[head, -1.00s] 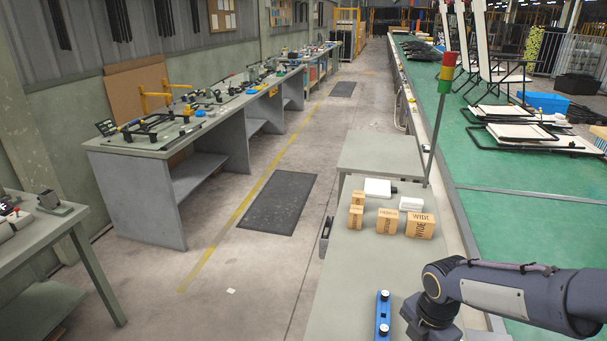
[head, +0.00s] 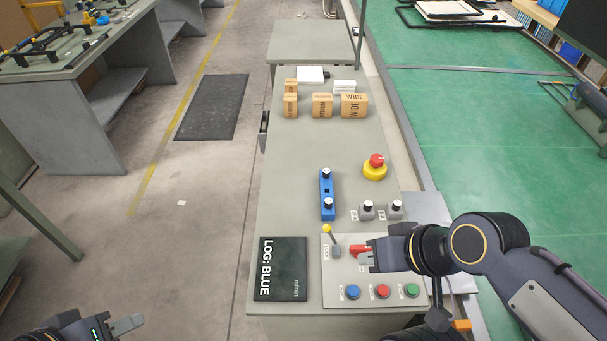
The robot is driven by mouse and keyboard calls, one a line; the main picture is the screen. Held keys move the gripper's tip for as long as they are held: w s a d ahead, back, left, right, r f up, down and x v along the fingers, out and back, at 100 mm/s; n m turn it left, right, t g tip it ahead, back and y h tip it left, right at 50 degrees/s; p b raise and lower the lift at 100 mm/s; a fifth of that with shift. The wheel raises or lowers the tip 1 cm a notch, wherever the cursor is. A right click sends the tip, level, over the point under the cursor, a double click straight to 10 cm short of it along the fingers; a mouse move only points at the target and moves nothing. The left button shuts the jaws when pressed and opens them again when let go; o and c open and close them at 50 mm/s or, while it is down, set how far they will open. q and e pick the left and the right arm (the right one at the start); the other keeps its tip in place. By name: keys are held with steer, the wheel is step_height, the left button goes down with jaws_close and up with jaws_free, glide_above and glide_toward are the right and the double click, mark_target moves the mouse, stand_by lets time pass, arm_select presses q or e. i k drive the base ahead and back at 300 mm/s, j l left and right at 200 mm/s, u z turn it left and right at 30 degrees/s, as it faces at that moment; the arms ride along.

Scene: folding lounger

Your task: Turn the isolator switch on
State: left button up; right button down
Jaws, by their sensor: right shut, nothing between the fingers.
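A light grey control panel (head: 338,290) lies on the near end of the bench. A red handle (head: 356,251), which looks like the isolator switch, shows on its upper part. My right gripper (head: 370,256) reaches in from the right, shut and empty, with its tips at the red handle. I cannot tell whether they touch it. The gripper hides part of the handle and any markings around it. My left gripper (head: 128,325) is at the lower left edge, away from the bench; its opening is unclear.
Beside the handle are a yellow-knobbed lever (head: 330,238) and blue (head: 352,292), red (head: 382,291) and green (head: 412,290) buttons. A black log book (head: 281,270) lies left. A yellow-based red emergency button (head: 375,167), two grey knobs and a blue two-knob block (head: 327,195) stand behind.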

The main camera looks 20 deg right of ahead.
mark_target(355, 249)
steer(key=k+l+z, duration=0.15)
steer(key=z, duration=0.95)
